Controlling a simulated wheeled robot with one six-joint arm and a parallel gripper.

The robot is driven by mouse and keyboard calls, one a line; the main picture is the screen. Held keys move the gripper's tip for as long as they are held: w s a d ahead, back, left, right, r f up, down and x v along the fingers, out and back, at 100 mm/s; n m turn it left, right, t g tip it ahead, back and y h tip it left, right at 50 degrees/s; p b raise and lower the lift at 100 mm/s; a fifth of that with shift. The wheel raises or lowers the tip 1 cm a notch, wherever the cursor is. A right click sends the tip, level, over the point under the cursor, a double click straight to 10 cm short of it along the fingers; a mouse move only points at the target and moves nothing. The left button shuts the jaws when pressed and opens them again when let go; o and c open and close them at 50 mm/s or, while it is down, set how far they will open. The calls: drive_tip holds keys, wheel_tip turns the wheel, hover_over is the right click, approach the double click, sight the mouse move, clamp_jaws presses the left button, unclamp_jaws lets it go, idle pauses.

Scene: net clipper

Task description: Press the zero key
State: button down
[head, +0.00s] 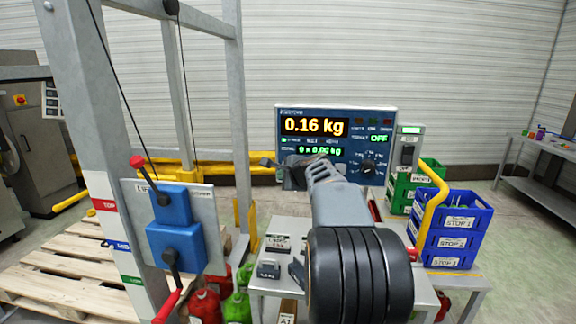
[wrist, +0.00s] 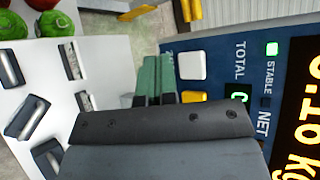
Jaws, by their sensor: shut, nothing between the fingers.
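The blue scale panel (head: 381,112) stands in the middle of the head view. Its display (head: 314,126) reads 0.16 kg in orange, with a smaller green line below. In the wrist view the panel (wrist: 225,75) appears turned sideways, with a white key (wrist: 193,66) and a yellow key (wrist: 192,97). I cannot read which one is zero. My gripper (head: 268,161) is shut and empty at the panel's lower left edge. In the wrist view its green fingers (wrist: 152,70) lie beside the white key. Contact cannot be told. My arm hides the panel's lower part.
Blue and green crates (head: 453,230) stand at right. A steel post (head: 100,150) and a blue lever unit (head: 175,240) are at left.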

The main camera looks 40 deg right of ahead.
drive_tip(key=shift+w+d+p, duration=0.5)
drive_tip(key=shift+w+d, duration=0.7)
drive_tip(key=shift+w, duration=0.05)
drive_tip(key=shift+w+d, duration=0.1)
idle(1.3)
drive_tip(key=shift+w+d, duration=0.2)
drive_tip(key=shift+w+d+p, duration=0.25)
drive_tip(key=shift+w+p, duration=0.05)
idle(0.9)
idle(0.4)
drive_tip(key=shift+s+a+b, duration=0.5)
drive_tip(key=shift+s+a, duration=0.05)
drive_tip(key=shift+s, duration=0.05)
drive_tip(key=shift+s+a+b, duration=1.15)
drive_tip(key=shift+s+a, duration=0.6)
drive_tip(key=shift+s, duration=0.05)
